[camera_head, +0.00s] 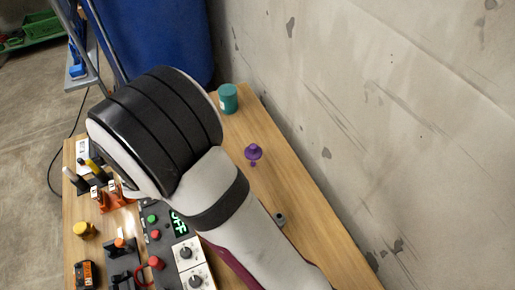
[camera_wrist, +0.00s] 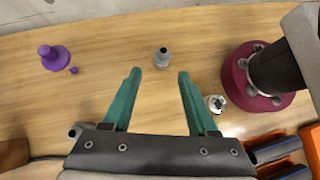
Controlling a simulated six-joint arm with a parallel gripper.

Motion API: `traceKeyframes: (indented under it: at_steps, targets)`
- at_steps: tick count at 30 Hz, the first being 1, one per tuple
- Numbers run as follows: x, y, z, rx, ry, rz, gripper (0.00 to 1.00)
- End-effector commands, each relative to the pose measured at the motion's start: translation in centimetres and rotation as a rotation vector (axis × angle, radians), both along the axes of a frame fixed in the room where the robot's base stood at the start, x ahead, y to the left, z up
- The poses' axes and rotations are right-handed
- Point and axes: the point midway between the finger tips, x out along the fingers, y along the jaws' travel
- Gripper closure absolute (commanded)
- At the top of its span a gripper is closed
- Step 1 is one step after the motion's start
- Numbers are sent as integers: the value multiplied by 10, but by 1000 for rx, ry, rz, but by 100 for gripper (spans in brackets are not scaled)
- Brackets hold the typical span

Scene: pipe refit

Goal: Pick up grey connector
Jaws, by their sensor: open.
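A small grey connector (camera_wrist: 162,59) stands on the wooden table in the wrist view, just beyond my fingertips and roughly centred between them. My gripper (camera_wrist: 159,74) is open, with its two teal fingers apart and nothing between them. A second small, shiny metal piece (camera_wrist: 216,104) lies to the right of the right finger. In the head view a small grey piece (camera_head: 280,219) shows beside my arm, near the table's right edge; it looks like the connector. My gripper is not visible in the head view.
A purple piece (camera_wrist: 54,58) lies at the left in the wrist view. A teal cylinder (camera_head: 228,98) stands near the wall. A control panel (camera_head: 178,250), orange holders (camera_head: 112,197) and a yellow knob (camera_head: 84,229) crowd the table's left side. A concrete wall (camera_head: 400,120) borders the right.

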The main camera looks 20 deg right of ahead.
Motion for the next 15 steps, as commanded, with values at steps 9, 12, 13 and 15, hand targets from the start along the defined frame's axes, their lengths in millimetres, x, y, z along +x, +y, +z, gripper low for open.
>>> traceKeyframes:
  at_steps: [9, 12, 13, 15]
  targets:
    - [-15, -47, -46, -2, 5, -8, 41]
    - [-20, -62, -63, -1, 4, -9, 41]
    - [-20, -66, -66, 0, 3, -8, 41]
    - [-22, -71, -72, 1, 0, -8, 41]
